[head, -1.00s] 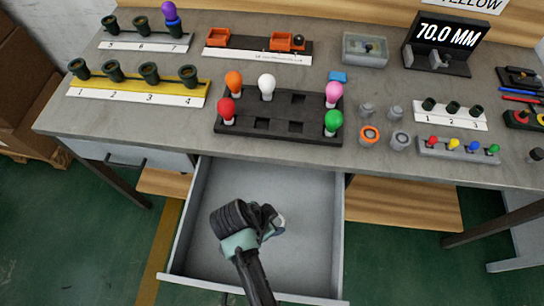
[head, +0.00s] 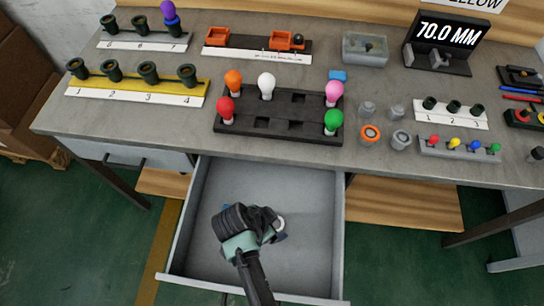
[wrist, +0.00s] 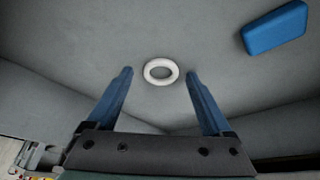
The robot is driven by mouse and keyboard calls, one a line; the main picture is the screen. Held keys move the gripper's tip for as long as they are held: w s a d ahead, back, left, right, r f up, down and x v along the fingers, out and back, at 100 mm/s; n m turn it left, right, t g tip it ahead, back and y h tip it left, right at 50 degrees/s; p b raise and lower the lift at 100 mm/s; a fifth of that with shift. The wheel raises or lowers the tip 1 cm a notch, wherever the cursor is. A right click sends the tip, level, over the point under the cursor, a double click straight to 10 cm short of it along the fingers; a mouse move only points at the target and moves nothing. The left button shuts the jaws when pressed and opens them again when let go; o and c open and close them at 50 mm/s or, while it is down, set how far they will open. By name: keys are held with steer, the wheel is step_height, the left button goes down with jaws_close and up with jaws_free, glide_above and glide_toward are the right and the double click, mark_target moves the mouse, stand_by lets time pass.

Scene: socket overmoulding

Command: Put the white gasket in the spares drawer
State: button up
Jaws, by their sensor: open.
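The white gasket (wrist: 161,72) is a small ring. In the wrist view it appears to lie flat on the grey floor of the open spares drawer (wrist: 215,45). My gripper (wrist: 159,76) is open, its two blue fingers apart on either side of the ring in the picture and not touching it. In the head view my gripper (head: 278,231) is inside the drawer (head: 316,190), reaching down, and a bit of the white gasket (head: 281,222) shows beside the fingers.
A blue block (wrist: 275,27) also lies in the drawer, off to the right in the wrist view. The drawer walls (head: 186,225) stand close around my gripper. Above, the bench top (head: 365,160) holds a dark rack (head: 280,130) with coloured bulb-shaped pieces.

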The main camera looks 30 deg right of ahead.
steer(key=w+p+v, duration=0.1)
steer(key=p+v, duration=0.1)
steer(key=v, duration=1)
steer(key=w+a+r+n+t+y, duration=0.15)
steer(key=w+r+t, duration=0.25)
steer(key=w+r, duration=0.4)
steer(key=w+a+r+n+t, duration=0.1)
steer(key=w+r+n+t, duration=0.25)
steer(key=w+r, duration=0.5)
step_height(320, 180, up, 17)
steer(key=w+a+n+t, duration=0.1)
steer(key=w+n+t, duration=0.2)
steer(key=t, duration=0.3)
step_height(320, 180, up, 17)
steer(key=s+a+n+t+y, duration=0.2)
steer(key=n+t, duration=0.1)
steer(key=t, duration=0.3)
steer(key=s+r+n+t, duration=0.4)
steer(key=s+r+t, duration=0.3)
steer(key=s+r, duration=0.5)
step_height(320, 180, up, 5)
steer(key=shift+a+r+n+y, duration=0.15)
steer(key=shift+a+n+y, duration=0.15)
steer(key=shift+n+y, duration=0.15)
steer(key=shift+s+r+p, duration=0.1)
steer(key=shift+p, duration=0.25)
